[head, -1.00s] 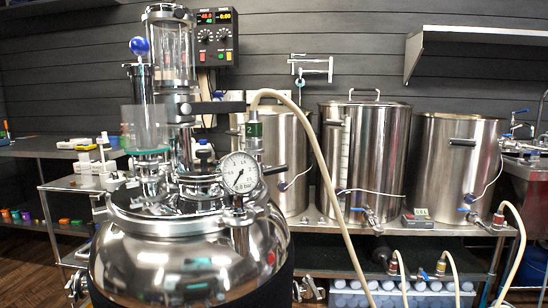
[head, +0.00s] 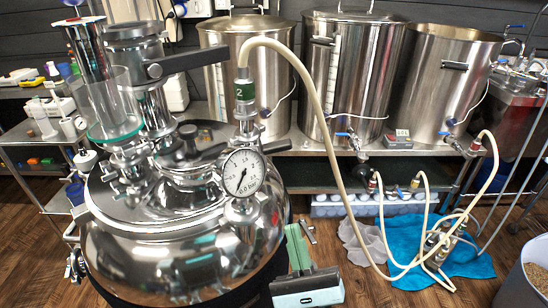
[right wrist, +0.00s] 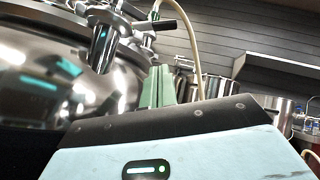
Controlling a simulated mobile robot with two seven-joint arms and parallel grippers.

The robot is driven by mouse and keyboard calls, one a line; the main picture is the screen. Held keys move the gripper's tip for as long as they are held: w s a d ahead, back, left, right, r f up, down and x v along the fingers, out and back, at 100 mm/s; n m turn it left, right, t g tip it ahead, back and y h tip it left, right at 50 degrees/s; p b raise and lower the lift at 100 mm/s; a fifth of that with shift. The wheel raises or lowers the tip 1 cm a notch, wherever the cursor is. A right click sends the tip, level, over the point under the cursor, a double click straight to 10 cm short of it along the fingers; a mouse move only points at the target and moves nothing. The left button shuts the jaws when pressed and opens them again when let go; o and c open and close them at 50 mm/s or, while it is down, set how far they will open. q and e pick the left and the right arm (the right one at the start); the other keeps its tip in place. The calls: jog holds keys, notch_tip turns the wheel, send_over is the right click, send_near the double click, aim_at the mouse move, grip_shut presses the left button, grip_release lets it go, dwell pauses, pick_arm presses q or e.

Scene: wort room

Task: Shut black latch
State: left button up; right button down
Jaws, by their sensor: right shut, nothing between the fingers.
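The steel vessel (head: 170,255) fills the left of the head view. A black lever (head: 190,63) sticks out to the right from its upper column. A black-handled fitting (head: 190,140) sits lower on the lid; I cannot tell which of these is the black latch. My right gripper (head: 295,236) is at the bottom centre, right of the vessel and below the gauge. Its green fingers are together and empty. In the right wrist view the fingers (right wrist: 158,86) point up beside the vessel (right wrist: 60,70), and a black handle (right wrist: 150,24) shows above them. My left gripper is out of view.
A round gauge (head: 242,172) and a hose (head: 320,125) from the lid stand near my right gripper. Steel pots (head: 350,75) line the bench behind. A blue cloth (head: 400,235) with hoses lies on the floor. A grey bin (head: 525,285) is at right.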

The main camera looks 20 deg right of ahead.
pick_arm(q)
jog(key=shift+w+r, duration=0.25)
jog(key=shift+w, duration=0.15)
pick_arm(e)
jog(key=r+m+h, duration=0.2)
jog(key=shift+w+d+r+m+t, duration=0.1)
jog(key=shift+w+r+m+t, duration=0.15)
jog(key=shift+w+m+t, duration=0.1)
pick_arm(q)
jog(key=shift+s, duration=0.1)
pick_arm(e)
jog(key=p, duration=0.3)
send_near(264, 146)
jog(key=w+d+r, duration=0.3)
jog(key=w, duration=0.1)
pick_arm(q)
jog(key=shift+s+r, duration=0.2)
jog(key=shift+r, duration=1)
pick_arm(e)
jog(key=shift+w+r+y, duration=0.15)
jog(key=shift+r+y, duration=0.1)
jog(key=shift+y, duration=0.05)
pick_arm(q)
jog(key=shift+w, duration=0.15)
